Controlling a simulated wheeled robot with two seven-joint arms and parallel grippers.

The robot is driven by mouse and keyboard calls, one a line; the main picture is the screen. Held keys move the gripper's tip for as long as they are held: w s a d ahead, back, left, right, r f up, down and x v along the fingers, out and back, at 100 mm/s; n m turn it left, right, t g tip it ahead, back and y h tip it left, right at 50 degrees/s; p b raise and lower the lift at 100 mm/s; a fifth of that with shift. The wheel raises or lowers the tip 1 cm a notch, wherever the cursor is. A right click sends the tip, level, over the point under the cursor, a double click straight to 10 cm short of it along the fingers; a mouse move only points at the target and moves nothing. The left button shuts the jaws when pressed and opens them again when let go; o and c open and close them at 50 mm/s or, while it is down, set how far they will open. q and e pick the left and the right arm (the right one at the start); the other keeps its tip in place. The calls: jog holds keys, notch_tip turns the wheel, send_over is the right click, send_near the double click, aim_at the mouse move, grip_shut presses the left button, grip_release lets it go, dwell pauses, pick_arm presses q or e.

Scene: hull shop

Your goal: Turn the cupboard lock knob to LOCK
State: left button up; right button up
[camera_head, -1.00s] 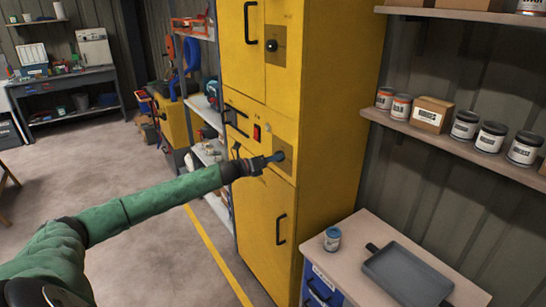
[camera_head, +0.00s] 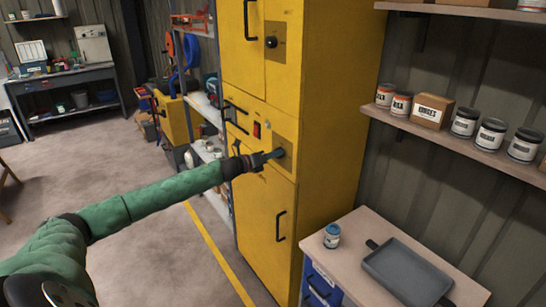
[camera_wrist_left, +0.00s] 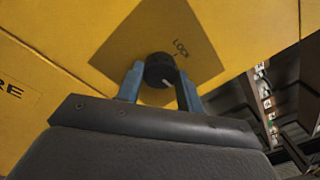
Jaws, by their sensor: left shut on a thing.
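The yellow cupboard (camera_head: 330,110) stands in the middle of the head view. Its black lock knob (camera_wrist_left: 160,70) sits on a brownish plate (camera_wrist_left: 150,35), which also shows in the head view (camera_head: 287,150). The word LOCK and a short tick are printed above right of the knob in the left wrist view. A pale mark shows on the knob's lower part, away from that tick. My left gripper (camera_wrist_left: 160,88) is shut on the knob, one blue finger on each side. In the head view my left gripper (camera_head: 274,156) hides the knob.
A second knob (camera_head: 271,42) is on the upper door. A red switch (camera_head: 257,130) and door handles (camera_head: 281,226) are near my arm. A bench with a tray (camera_head: 405,272) and a can (camera_head: 332,236) is at right. Open floor lies left.

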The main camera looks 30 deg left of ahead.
pick_arm(q)
jog(key=n+b, duration=0.1)
jog(key=n, duration=0.8)
jog(key=n+t+b, duration=0.1)
jog(key=n, duration=0.8)
jog(key=shift+f+y, duration=0.1)
jog(key=shift+y, duration=0.3)
pick_arm(e)
jog(key=w+a+r, duration=0.1)
jog(key=w+r, duration=0.1)
jog(key=w, duration=0.4)
jog(key=shift+w+t, duration=0.15)
jog(key=shift+t, duration=0.15)
jog(key=shift+f, duration=0.1)
